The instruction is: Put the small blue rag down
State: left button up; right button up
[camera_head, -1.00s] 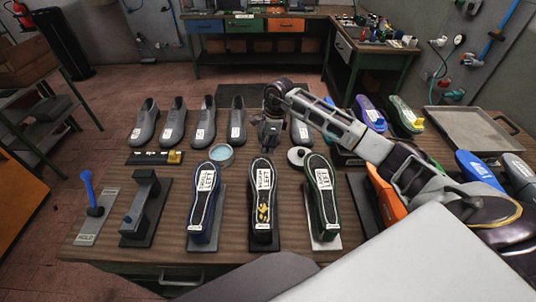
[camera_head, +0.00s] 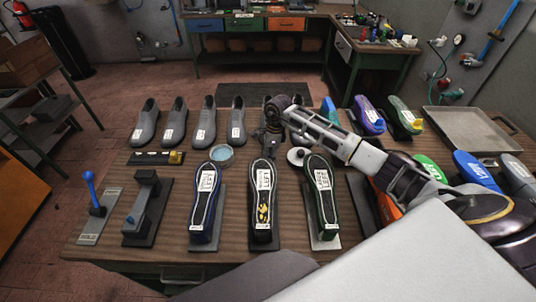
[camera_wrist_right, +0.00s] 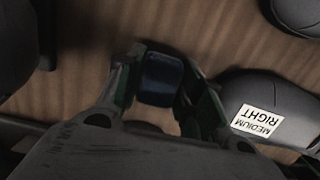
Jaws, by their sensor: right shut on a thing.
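My right gripper (camera_head: 270,143) hangs over the middle of the wooden table, between the row of grey shoes and the row of upturned soles. In the right wrist view its two fingers are shut on a small dark blue thing (camera_wrist_right: 160,79), which looks like the small blue rag. The wooden table top shows behind it, and I cannot tell whether it touches the table. In the head view the rag is hidden by the gripper. My left gripper is not in view.
Grey shoes (camera_head: 237,122) stand behind, one labelled MEDIUM RIGHT (camera_wrist_right: 275,110) close beside the gripper. Upturned soles on stands (camera_head: 263,200) are in front. A round blue-filled tin (camera_head: 222,155) is at left and a white round item (camera_head: 296,156) at right. A metal tray (camera_head: 470,130) lies far right.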

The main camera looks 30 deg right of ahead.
jog(key=shift+f+b, duration=0.3)
jog(key=shift+f, duration=0.1)
jog(key=o, duration=0.9)
jog(key=shift+s, duration=0.1)
jog(key=shift+c, duration=0.2)
jog(key=shift+o, duration=0.6)
jog(key=shift+r, duration=0.2)
jog(key=shift+r+p, duration=0.25)
jog(key=shift+p, duration=0.05)
notch_tip(320, 180, up, 12)
jog(key=d+b, duration=0.1)
jog(key=b, duration=0.1)
jog(key=shift+s+d+f+b, duration=0.25)
jog(key=shift+d+b, duration=0.05)
jog(key=shift+d, duration=0.05)
jog(key=shift+s, duration=0.1)
